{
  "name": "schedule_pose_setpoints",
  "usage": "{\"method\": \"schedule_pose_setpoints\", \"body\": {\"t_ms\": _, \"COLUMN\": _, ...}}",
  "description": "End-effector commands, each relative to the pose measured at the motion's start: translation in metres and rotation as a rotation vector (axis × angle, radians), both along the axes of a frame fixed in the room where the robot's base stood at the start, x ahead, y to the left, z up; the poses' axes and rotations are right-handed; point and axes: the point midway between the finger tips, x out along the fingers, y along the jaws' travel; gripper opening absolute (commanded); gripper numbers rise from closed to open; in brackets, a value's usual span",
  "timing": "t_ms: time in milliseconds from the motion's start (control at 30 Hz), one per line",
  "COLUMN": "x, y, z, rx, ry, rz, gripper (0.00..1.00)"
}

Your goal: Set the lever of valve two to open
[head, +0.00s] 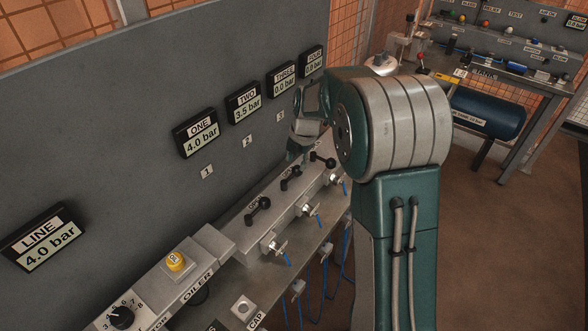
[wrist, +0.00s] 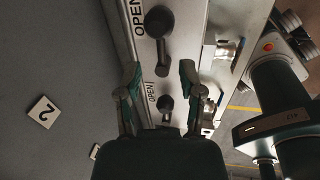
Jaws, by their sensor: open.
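The black lever of valve two (head: 291,178) sits on the long metal housing under wall plate 2 (head: 247,141) and lies along the housing. In the wrist view the same lever (wrist: 163,50) is large, with an OPEN label beside its upper end. My gripper (head: 297,156) is above the housing by this lever. In the wrist view its open fingertips (wrist: 159,66) stand left and right of the lever, with a gap on each side. Contact cannot be told. The display TWO (head: 243,103) reads 3.5 bar.
The lever of valve one (head: 257,210) lies along the housing; it also shows smaller in the wrist view (wrist: 167,108). The lever of valve three (head: 322,161) sits crosswise, close to my gripper. The grey wall panel (head: 120,110) rises behind. Metal fittings with blue hoses line the front.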

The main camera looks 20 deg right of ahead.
Motion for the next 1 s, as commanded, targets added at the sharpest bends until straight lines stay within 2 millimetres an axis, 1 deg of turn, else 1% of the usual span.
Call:
{"method": "schedule_pose_setpoints", "body": {"t_ms": 33, "x": -0.001, "y": -0.002, "z": 0.012, "rx": -0.001, "ry": -0.004, "rz": -0.001, "gripper": 0.5}}
{"method": "schedule_pose_setpoints", "body": {"t_ms": 100, "x": -0.003, "y": -0.004, "z": 0.027, "rx": 0.0, "ry": -0.004, "rz": -0.002, "gripper": 0.5}}
{"method": "schedule_pose_setpoints", "body": {"t_ms": 200, "x": -0.006, "y": -0.006, "z": 0.044, "rx": -0.001, "ry": -0.003, "rz": -0.002, "gripper": 0.5}}
{"method": "schedule_pose_setpoints", "body": {"t_ms": 333, "x": -0.008, "y": -0.009, "z": 0.061, "rx": -0.001, "ry": -0.001, "rz": -0.002, "gripper": 0.5}}
{"method": "schedule_pose_setpoints", "body": {"t_ms": 500, "x": -0.01, "y": -0.01, "z": 0.068, "rx": -0.001, "ry": 0.0, "rz": -0.002, "gripper": 0.5}}
{"method": "schedule_pose_setpoints", "body": {"t_ms": 900, "x": -0.01, "y": -0.009, "z": 0.069, "rx": -0.001, "ry": 0.001, "rz": -0.005, "gripper": 0.5}}
{"method": "schedule_pose_setpoints", "body": {"t_ms": 967, "x": -0.013, "y": -0.008, "z": 0.072, "rx": 0.001, "ry": -0.002, "rz": -0.026, "gripper": 0.5}}
{"method": "schedule_pose_setpoints", "body": {"t_ms": 1000, "x": -0.018, "y": -0.007, "z": 0.077, "rx": 0.003, "ry": -0.004, "rz": -0.058, "gripper": 0.5}}
